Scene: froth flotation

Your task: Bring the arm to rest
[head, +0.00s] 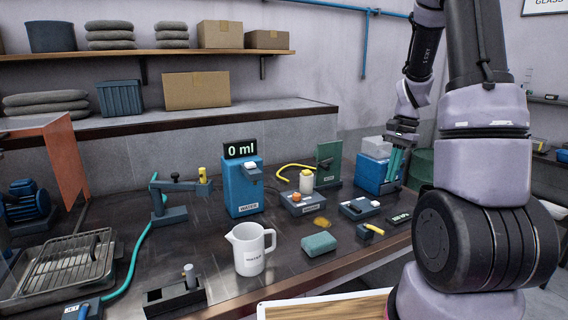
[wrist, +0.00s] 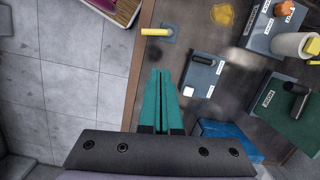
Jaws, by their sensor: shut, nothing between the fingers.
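My gripper (head: 394,164) is at the right of the head view, raised over the right end of the bench near a blue box. In the wrist view its two green fingers (wrist: 166,100) are together, with nothing between them. They point down over the bench edge, apart from the things on the bench. My arm (head: 484,110) comes down from the upper right of the head view and hides part of the background.
On the dark bench (head: 205,287) stand a white jug (head: 249,250), a blue water dispenser (head: 243,190), a green sponge (head: 319,244), a small device with a yellow handle (head: 371,231) and a green machine (head: 328,163). Open grey floor (wrist: 60,90) lies beside the bench.

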